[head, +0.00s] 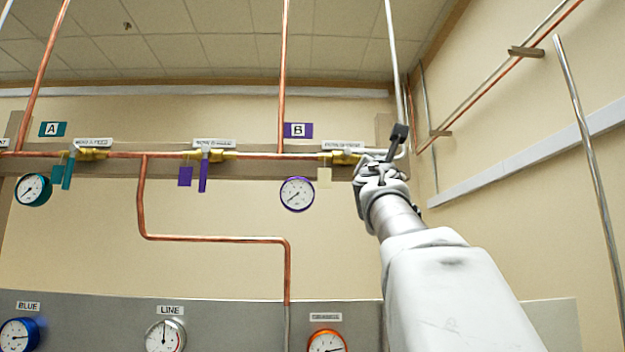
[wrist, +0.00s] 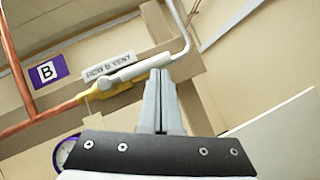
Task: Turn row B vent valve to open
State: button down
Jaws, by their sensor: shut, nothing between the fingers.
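The row B vent valve has a brass body (wrist: 93,92) on the copper pipe, below a "ROW B VENT" label (wrist: 108,66). Its pale lever (wrist: 128,73) lies roughly along the pipe line, pointing right. In the head view the brass body (head: 345,158) shows just left of my gripper, which hides the lever there. My gripper (wrist: 160,72) is shut and empty. Its fingertips are at the right end of the lever; whether they touch it I cannot tell.
A purple B sign (head: 298,130) and a purple-rimmed gauge (head: 297,194) are left of the valve. Two other valves, with a purple lever (head: 203,176) and a teal lever (head: 68,172) hanging down, sit farther left. A pale pipe (wrist: 184,28) rises right of the vent valve.

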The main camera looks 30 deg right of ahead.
jog(key=shift+f, duration=0.1)
jog(key=s+a+f+b, duration=0.4)
jog(key=s+f+b, duration=0.4)
jog(key=f+b, duration=0.1)
jog(key=shift+f+b, duration=0.15)
jog(key=shift+b, duration=0.2)
jog(key=shift+s, duration=0.1)
jog(key=a+f+m+g+y+p, duration=0.4)
jog(key=f+m, duration=0.3)
jog(key=f, duration=0.6)
jog(key=a+f+m+g+y+p, duration=0.25)
jog(key=a+f+m+y, duration=0.35)
jog(key=f, duration=0.7)
jog(key=s+a+f+m+g+y+p, duration=0.2)
jog(key=s+a+f, duration=0.4)
jog(key=f, duration=0.5)
jog(key=s+a+f+m+g+y+p, duration=0.2)
jog(key=s+a+f+m+g+y, duration=0.1)
jog(key=a+f, duration=0.8)
jog(key=s+m+y, duration=0.1)
jog(key=s+m, duration=0.1)
jog(key=s, duration=0.1)
jog(key=shift+s+f+m+p, duration=0.3)
jog(key=shift+s+f+m, duration=0.1)
